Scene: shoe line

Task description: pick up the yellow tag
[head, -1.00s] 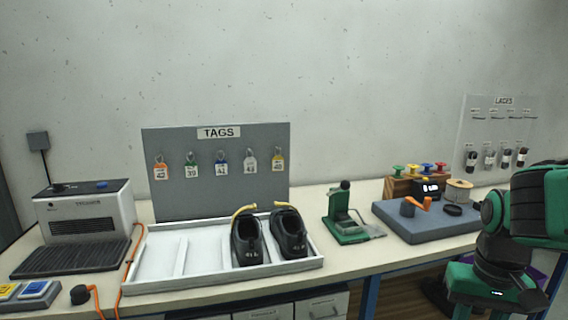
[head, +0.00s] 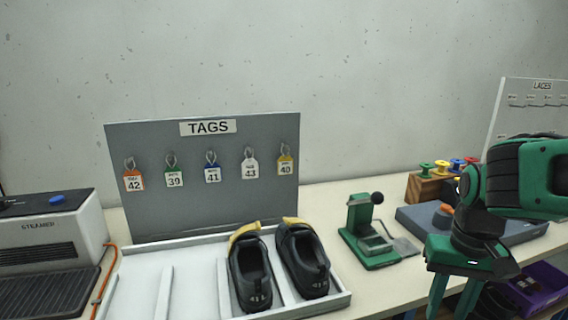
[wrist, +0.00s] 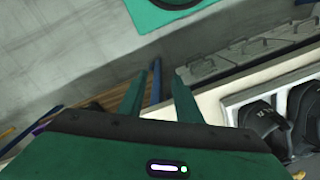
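The yellow tag (head: 286,164), marked 40, hangs at the right end of a row of tags on the grey TAGS board (head: 140,218). My gripper (head: 452,300) is at the lower right of the head view, well to the right of the board and pointing down. Its fingertips are cut off by the head frame. In the wrist view my gripper (wrist: 158,88) shows two green fingers spread apart with nothing between them. The yellow tag does not show in the wrist view.
A white tray (head: 195,251) with two black shoes stands below the board. A green press (head: 372,236) stands between tray and arm.

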